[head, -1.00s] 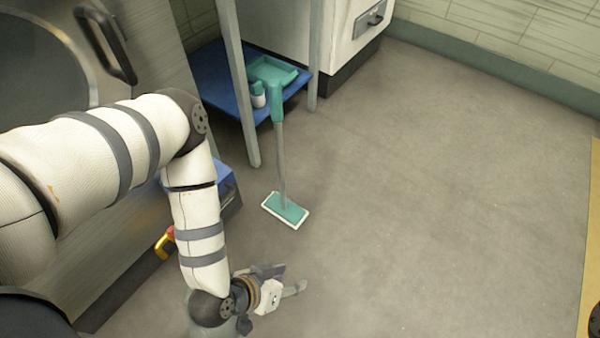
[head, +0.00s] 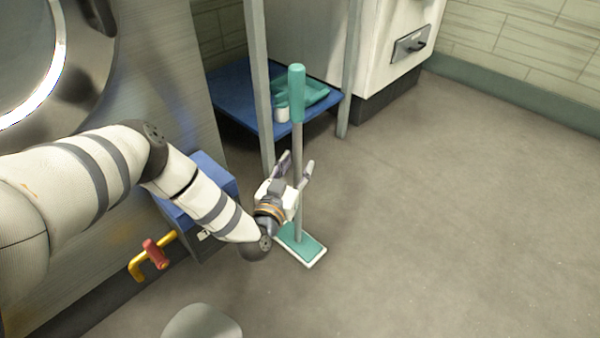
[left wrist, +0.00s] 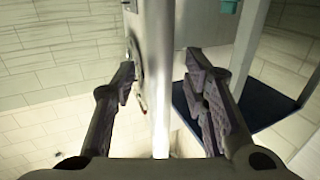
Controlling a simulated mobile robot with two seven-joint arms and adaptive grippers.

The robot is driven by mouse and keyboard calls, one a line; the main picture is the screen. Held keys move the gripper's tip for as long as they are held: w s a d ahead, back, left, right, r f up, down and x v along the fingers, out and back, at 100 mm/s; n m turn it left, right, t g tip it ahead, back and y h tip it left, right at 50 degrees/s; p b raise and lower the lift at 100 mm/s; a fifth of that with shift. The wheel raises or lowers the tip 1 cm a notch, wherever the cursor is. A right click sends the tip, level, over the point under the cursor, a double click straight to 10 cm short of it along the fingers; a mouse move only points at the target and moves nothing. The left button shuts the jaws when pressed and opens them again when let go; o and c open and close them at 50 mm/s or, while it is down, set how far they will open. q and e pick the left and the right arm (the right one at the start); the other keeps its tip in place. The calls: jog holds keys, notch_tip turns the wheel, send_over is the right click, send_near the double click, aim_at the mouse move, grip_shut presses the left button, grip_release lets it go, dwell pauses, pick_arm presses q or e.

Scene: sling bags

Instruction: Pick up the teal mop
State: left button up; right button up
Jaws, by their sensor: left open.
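The teal mop stands upright on the floor. In the head view it has a teal grip (head: 297,95), a grey pole (head: 298,205) and a flat teal head with a white rim (head: 312,250). My left gripper (head: 296,168) is open beside the pole at mid-height, its fingertips to either side of the pole's line. In the left wrist view, the open fingers (left wrist: 165,92) have a pale upright shape between them, perhaps the pole; I cannot tell for sure. No contact is clear. My right gripper is out of view.
Behind the mop is a rack with a blue shelf (head: 238,100) holding teal and white items; its grey legs stand close. A blue box (head: 205,185) and a yellow handle with a red part (head: 150,258) are left of my gripper. The floor to the right is clear.

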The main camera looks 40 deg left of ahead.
pick_arm(q)
jog(key=shift+w+a+r, duration=0.15)
jog(key=shift+w, duration=0.4)
grip_shut()
